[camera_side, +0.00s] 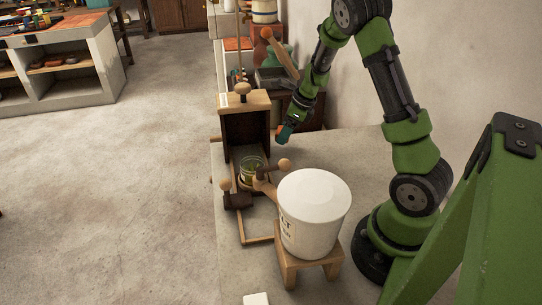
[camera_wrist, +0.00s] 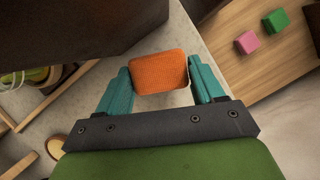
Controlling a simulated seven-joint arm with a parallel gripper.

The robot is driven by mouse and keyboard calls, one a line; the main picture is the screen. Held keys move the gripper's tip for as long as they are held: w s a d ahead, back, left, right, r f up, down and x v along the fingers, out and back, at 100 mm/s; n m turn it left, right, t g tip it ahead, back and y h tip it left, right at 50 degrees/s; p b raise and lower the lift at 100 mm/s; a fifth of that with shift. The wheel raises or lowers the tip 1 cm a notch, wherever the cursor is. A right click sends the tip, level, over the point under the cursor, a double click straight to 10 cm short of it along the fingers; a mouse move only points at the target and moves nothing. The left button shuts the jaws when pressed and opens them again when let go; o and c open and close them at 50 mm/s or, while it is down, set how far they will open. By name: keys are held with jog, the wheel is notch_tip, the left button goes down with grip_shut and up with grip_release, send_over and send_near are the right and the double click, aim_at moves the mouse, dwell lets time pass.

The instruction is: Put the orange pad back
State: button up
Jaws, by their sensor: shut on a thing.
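The orange pad (camera_wrist: 160,73) is a small block with rounded corners. In the wrist view it sits between the two teal fingers of my gripper (camera_wrist: 160,88), which is shut on it. In the side view my gripper (camera_side: 284,132) is just right of the wooden stand, above the grey counter. The pad is too small there to make out clearly. A pink pad (camera_wrist: 246,42) and a green pad (camera_wrist: 276,19) lie apart on a wooden board (camera_wrist: 225,72) at the upper right of the wrist view. The pad's underside is hidden.
The wooden stand (camera_side: 247,103) holds a glass jar (camera_side: 252,171) at its foot. A large white tub (camera_side: 314,206) stands on a small wooden stool (camera_side: 290,271) at the front. A dark brown surface (camera_wrist: 80,28) is close at the wrist view's upper left. Bare counter (camera_side: 350,150) lies behind the tub.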

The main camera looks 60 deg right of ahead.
aim_at(285, 149)
jog(key=shift+f, duration=1.75)
jog(key=shift+s+f, duration=0.1)
jog(key=shift+f, duration=0.15)
jog(key=o, duration=0.9)
jog(key=shift+f, duration=0.1)
jog(key=shift+o, duration=0.5)
jog(key=shift+a, duration=0.1)
jog(key=shift+a+f, duration=0.1)
jog(key=shift+a, duration=0.15)
jog(key=shift+r, duration=0.2)
jog(key=v, duration=1.2)
jog(key=shift+d+r, duration=0.3)
